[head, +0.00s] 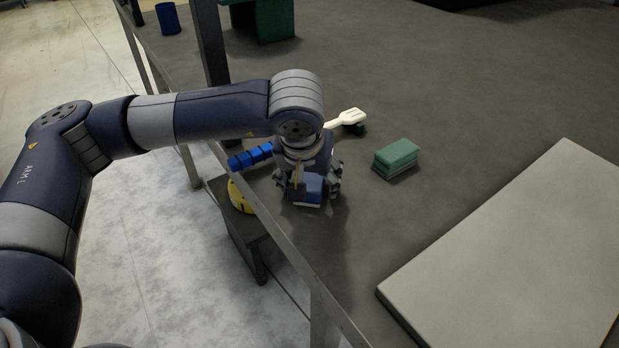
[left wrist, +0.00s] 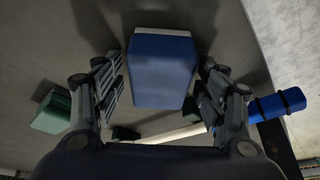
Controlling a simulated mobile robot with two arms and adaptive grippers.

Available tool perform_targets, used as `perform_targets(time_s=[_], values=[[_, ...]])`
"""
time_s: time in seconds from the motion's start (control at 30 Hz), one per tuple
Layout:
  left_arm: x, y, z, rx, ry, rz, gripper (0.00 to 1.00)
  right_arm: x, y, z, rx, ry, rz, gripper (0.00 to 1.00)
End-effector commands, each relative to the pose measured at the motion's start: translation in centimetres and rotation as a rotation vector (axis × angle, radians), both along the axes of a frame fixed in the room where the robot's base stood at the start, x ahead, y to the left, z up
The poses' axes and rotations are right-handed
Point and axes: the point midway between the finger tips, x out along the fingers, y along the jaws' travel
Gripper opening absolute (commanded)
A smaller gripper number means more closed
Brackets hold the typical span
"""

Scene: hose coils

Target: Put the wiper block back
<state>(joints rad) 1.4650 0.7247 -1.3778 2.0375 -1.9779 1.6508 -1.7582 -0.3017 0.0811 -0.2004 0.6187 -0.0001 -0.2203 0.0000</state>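The wiper block, a blue block with a white layer along its bottom edge (head: 308,192), is on the dark grey bench top near its front edge. My left gripper (head: 308,179) points down over it, with its fingers spread on both sides. In the left wrist view, the blue block (left wrist: 161,72) lies between the two finger sets, with narrow gaps showing at its sides, so the gripper looks open. Whether the block touches the bench is hard to tell. My right gripper is in neither view.
A green block (head: 397,157) and a white-handled tool (head: 346,118) lie near the gripper. A blue ribbed cylinder (head: 250,157) is at the bench edge, with a yellow object (head: 240,197) below it. A large pale slab (head: 530,250) fills the right front.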

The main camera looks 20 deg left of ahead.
Motion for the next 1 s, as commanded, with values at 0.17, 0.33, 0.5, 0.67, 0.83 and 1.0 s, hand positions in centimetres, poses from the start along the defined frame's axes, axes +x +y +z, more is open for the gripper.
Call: perform_targets(time_s=[0.17, 0.33, 0.5, 0.67, 0.83, 1.0], values=[[0.0, 0.0, 0.1, 0.000, 0.000, 0.000, 0.66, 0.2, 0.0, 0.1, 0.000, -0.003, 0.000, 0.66], [-0.3, -0.1, 1.1, -0.002, -0.004, -0.001, 0.66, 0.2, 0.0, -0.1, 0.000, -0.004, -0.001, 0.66], [-1.6, -0.3, 4.3, -0.001, -0.007, -0.003, 0.66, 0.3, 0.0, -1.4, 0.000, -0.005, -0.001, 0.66], [-3.0, -0.5, 7.6, -0.002, -0.006, -0.002, 0.66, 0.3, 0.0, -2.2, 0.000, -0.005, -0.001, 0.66], [-4.0, -0.6, 10.1, -0.001, -0.004, -0.003, 0.66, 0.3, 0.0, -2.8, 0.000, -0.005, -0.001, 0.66], [-4.5, -0.6, 11.3, 0.000, -0.001, -0.001, 0.66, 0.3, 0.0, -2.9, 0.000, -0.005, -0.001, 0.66]])
